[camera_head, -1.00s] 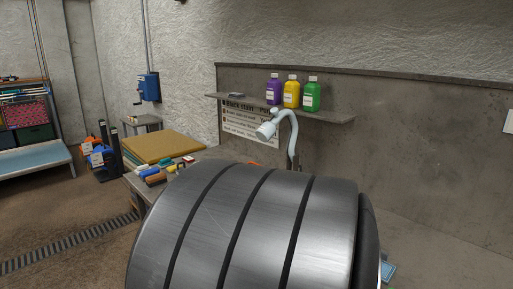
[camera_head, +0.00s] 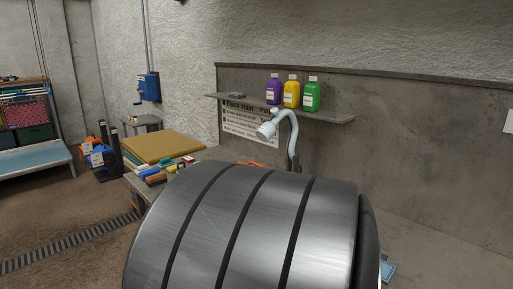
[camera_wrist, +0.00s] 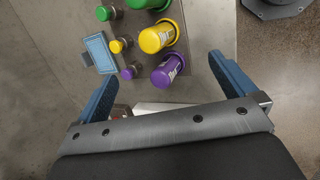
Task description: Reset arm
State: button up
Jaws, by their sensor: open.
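My gripper (camera_wrist: 163,68) shows in the wrist view as two blue fingers spread wide apart with nothing held between them. In the head view my gripper is hidden; a large ribbed metal part in front blocks the lower middle.
A blue flat tray-like piece (camera_wrist: 100,52) lies left of the containers. Bare floor (camera_wrist: 285,70) is at right. In the head view, purple (camera_head: 273,91), yellow (camera_head: 291,94) and green bottles (camera_head: 312,96) stand on a wall shelf (camera_head: 340,120). A pale curved spout (camera_head: 294,130) rises below it.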

jog(key=x, duration=0.4)
jog(key=w+v, duration=0.1)
jog(key=v, duration=0.9)
jog(key=d+f+m+t+y, duration=0.1)
jog(key=d+f+m, duration=0.1)
jog(key=d, duration=0.1)
jog(key=d+f+m+t+y, duration=0.1)
jog(key=d+f+m, duration=0.1)
jog(key=d, duration=0.1)
jog(key=d+f+m+t, duration=0.1)
jog(key=d+m, duration=0.1)
jog(key=shift+w+d+f+m+t+y, duration=0.25)
jog(key=shift+d+f+m+t+y, duration=0.05)
jog(key=shift+d+f+y, duration=0.1)
jog(key=s+d+f+m+t+h, duration=0.1)
jog(key=s+d+m+h, duration=0.1)
jog(key=s+d+m, duration=0.3)
jog(key=s+d+m+h, duration=0.1)
jog(key=s+d+m, duration=0.1)
jog(key=d, duration=0.5)
jog(key=s+d+f+m+t+h, duration=0.1)
jog(key=s+d+m+h, duration=0.1)
jog(key=s+d+m, duration=0.3)
jog(key=shift+n, duration=0.5)
jog(key=shift+d+r+x, duration=0.15)
jog(key=shift+x, duration=1.9)
jog(key=shift+d+r+x, duration=0.1)
jog(key=shift+x, duration=1.9)
jog(key=shift+d+r+x, duration=0.15)
jog(key=shift+x, duration=1.9)
